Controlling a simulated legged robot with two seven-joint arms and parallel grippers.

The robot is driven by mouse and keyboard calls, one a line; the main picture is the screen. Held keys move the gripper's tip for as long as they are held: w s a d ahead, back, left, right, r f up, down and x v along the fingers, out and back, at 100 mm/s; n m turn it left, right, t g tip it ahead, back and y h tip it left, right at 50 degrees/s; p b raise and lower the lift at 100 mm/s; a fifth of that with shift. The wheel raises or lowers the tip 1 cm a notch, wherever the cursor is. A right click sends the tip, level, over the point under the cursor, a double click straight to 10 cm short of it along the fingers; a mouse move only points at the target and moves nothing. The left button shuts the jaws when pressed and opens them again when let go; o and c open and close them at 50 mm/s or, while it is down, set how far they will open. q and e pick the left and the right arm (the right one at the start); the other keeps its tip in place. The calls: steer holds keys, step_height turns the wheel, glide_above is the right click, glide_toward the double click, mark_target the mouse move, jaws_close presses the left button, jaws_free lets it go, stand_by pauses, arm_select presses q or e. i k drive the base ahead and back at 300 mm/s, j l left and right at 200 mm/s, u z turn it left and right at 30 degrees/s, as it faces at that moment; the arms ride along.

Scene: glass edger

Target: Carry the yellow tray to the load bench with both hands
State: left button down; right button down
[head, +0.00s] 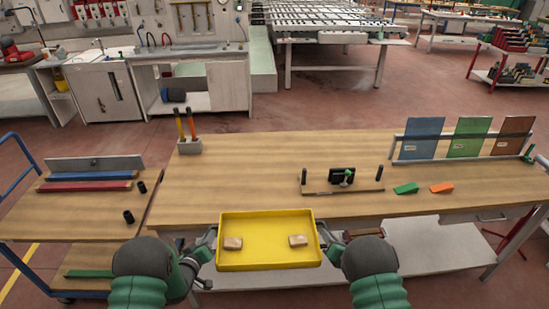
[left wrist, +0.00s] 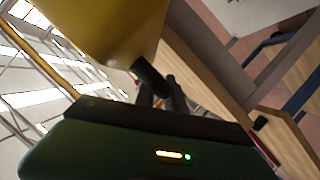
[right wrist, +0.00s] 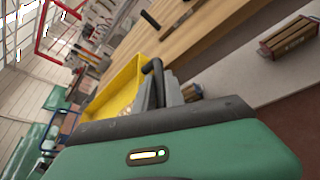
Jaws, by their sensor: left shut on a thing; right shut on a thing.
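The yellow tray (head: 268,263) is held level between my two grippers, in front of the near edge of the load bench (head: 240,180). Two tan blocks lie in it, one at the left (head: 233,243) and one at the right (head: 298,240). My left gripper (head: 211,243) is shut on the tray's left side, and my right gripper (head: 328,245) is shut on its right side. The tray also shows in the left wrist view (left wrist: 110,30) and the right wrist view (right wrist: 118,92). The exact finger contact is partly hidden in both wrist views.
The bench's near middle and left top are clear. A holder with two orange-handled tools (head: 188,146) stands at its back left. A small black fixture (head: 342,175), green wedge (head: 405,188), orange wedge (head: 442,187) and panel rack (head: 460,153) occupy the right. A blue cart (head: 75,205) stands left.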

mark_target(246, 191)
steer(key=i+j, duration=0.15)
steer(key=i, duration=0.2)
steer(key=i+j, duration=0.15)
steer(key=i, duration=0.2)
steer(key=i+j, duration=0.15)
steer(key=i, duration=0.25)
